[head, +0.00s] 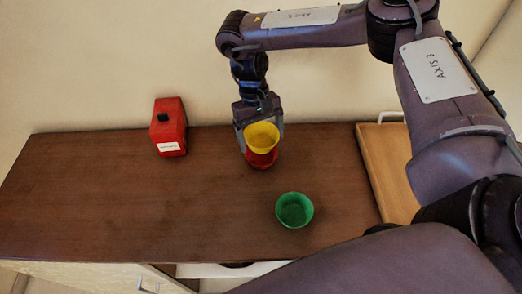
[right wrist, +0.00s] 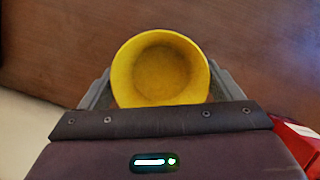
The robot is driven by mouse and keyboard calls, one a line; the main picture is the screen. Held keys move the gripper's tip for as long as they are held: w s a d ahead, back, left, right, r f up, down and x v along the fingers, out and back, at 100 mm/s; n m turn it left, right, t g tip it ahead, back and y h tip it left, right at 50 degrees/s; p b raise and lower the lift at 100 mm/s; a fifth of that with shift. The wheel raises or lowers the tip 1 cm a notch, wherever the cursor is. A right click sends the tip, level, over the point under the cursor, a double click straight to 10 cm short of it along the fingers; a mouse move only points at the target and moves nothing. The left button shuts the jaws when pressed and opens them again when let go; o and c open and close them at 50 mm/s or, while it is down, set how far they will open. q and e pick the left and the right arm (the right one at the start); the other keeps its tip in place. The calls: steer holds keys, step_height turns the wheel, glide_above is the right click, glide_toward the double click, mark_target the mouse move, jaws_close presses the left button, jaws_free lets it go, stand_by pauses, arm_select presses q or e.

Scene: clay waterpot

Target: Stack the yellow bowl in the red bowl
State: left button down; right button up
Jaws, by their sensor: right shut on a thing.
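The yellow bowl (head: 262,135) sits upright in or just above the mouth of the red bowl (head: 261,160) in the head view. I cannot tell if the two touch. My right gripper (head: 260,130) comes from above and behind and is shut on the yellow bowl, one finger on each side. In the right wrist view the yellow bowl (right wrist: 160,70) fills the space between the fingers, and its inside is empty. The red bowl is mostly hidden under it there. My left gripper is not in view.
A green bowl (head: 294,210) stands nearer the front edge of the brown table (head: 120,210). A red box (head: 168,127) with a black top piece stands at the back left. A wooden tray (head: 387,170) with a white handle lies at the right. The table's left part is clear.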

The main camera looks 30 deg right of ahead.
mark_target(260, 142)
step_height(260, 142, down, 6)
steer(key=shift+s+a+f+b, duration=0.1)
steer(key=shift+b, duration=0.3)
steer(key=shift+c, duration=0.3)
steer(key=shift+s+f, duration=0.1)
steer(key=shift+c, duration=0.6)
steer(key=o, duration=1)
steer(key=shift+f, duration=0.1)
steer(key=p+v, duration=0.1)
steer(key=v, duration=1.1)
